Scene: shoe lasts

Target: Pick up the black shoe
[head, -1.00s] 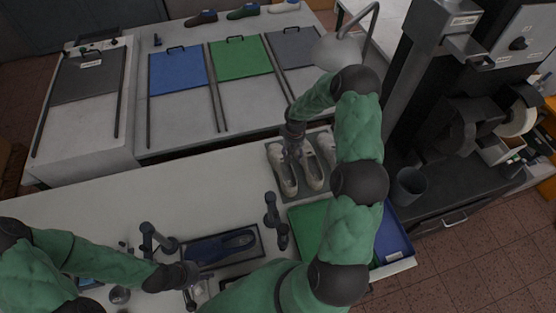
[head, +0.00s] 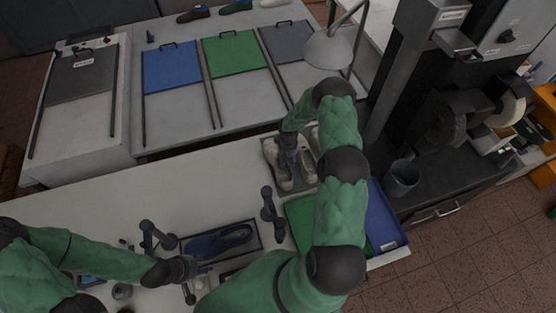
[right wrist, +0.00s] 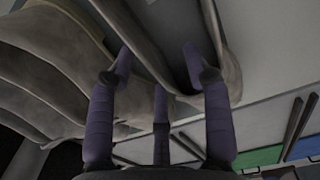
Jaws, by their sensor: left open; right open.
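No clearly black shoe shows. A dark navy shoe or last (head: 220,241) lies in a dark tray (head: 258,234) on the near bench. Pale shoe lasts (head: 271,151) lie side by side in a grey tray further right. My right gripper (head: 287,163) is low among these pale lasts and partly hides them. In the right wrist view, its open purple-grey fingers (right wrist: 158,68) straddle a grey-beige last (right wrist: 150,50); contact cannot be told. My left gripper (head: 190,290) is near the bench's front, just below the navy shoe's tray, open and partly hidden.
A brown shoe (head: 193,15), a green shoe (head: 236,6) and a white one stand on the far bench. The near bench's left middle is clear.

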